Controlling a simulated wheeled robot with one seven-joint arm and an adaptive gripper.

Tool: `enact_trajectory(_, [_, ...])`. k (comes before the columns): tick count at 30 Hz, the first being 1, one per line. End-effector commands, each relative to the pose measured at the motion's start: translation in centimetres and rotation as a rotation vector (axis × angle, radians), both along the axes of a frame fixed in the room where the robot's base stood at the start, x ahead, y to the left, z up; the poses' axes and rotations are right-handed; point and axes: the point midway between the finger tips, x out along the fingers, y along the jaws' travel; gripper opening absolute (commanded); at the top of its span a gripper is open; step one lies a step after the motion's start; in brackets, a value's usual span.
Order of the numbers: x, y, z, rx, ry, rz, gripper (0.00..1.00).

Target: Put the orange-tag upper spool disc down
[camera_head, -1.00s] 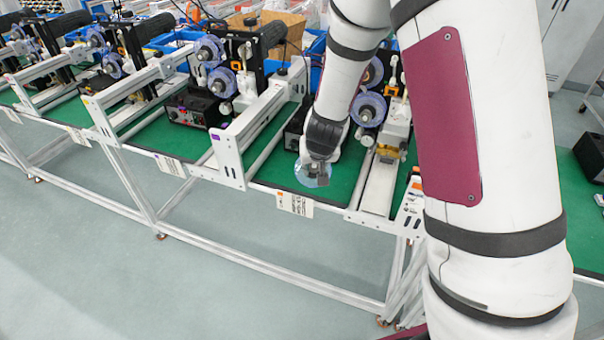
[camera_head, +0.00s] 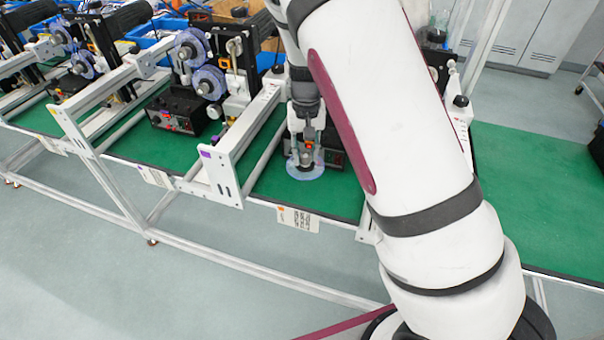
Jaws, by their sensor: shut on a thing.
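The spool disc (camera_head: 318,171) is a pale, translucent bluish disc low over the green mat (camera_head: 262,190), in the bay behind the label with an orange mark (camera_head: 298,219). My gripper (camera_head: 305,166) points down at it and is shut on it near its middle. The disc looks roughly flat. I cannot tell whether it touches the mat. The gripper hides much of the disc, and its orange tag cannot be made out.
A white rail frame (camera_head: 222,175) stands left of the disc. A black control box (camera_head: 330,150) is close behind it. Other spools (camera_head: 208,82) are on the machine to the left. Green mat is bare around the disc's front and left.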

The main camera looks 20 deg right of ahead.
Motion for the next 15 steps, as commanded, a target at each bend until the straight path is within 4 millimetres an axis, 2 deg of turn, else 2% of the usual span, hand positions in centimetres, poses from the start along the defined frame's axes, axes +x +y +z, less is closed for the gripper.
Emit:
enact_trajectory(3, [-0.2,-0.1,-2.3,-0.002,0.006,-0.001,0.00])
enact_trajectory(6, [-0.2,-0.1,-3.9,-0.001,0.003,-0.001,0.00])
enact_trajectory(15, [-0.1,-0.1,-6.4,-0.002,0.001,0.000,0.00])
